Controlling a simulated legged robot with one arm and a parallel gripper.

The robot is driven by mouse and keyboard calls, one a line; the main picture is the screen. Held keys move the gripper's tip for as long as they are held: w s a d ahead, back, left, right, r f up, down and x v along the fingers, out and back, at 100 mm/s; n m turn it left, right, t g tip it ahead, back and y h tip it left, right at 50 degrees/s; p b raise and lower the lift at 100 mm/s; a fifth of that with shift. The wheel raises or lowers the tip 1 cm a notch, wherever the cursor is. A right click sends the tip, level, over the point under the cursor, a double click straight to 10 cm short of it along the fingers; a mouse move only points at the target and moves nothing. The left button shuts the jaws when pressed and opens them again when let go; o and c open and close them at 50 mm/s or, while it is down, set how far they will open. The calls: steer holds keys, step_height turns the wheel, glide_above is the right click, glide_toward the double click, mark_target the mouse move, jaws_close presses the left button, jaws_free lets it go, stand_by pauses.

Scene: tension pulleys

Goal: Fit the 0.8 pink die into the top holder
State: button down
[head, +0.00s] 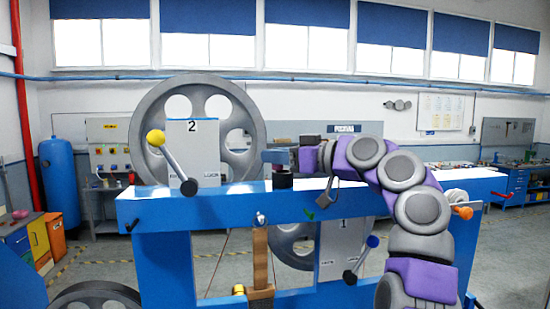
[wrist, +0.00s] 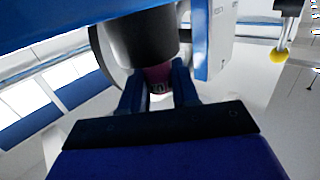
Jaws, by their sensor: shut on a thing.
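The pink die (wrist: 158,74) shows as a small dark pink piece between my fingers in the wrist view. My gripper (wrist: 157,86) is shut on it, one blue finger on each side. The black cylindrical top holder (wrist: 147,38) is directly in front of the die. The two overlap in this view, and I cannot tell whether the die touches it or is inside it. In the head view the holder (head: 283,181) stands on the blue beam, with my gripper (head: 276,157) just above it. The die cannot be made out there.
The blue beam (head: 230,203) runs across the front. Left of the holder stand a large grey pulley wheel (head: 239,140), a panel marked 2 (head: 193,145) and a yellow-knobbed lever (head: 172,160). A panel marked 1 (head: 345,240) and a blue-knobbed lever (head: 362,258) are below the beam.

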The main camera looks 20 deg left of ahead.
steer(key=shift+d, duration=0.55)
steer(key=shift+a+f+b, duration=0.2)
steer(key=shift+f+b, duration=0.4)
steer(key=shift+b, duration=0.15)
steer(key=shift+d, duration=0.1)
steer(key=shift+r, duration=0.1)
steer(key=shift+r+p, duration=0.3)
steer(key=shift+d, duration=0.2)
steer(key=shift+f, duration=0.1)
steer(key=shift+f+b, duration=0.8)
steer(key=shift+b, duration=0.2)
steer(key=shift+f, duration=0.1)
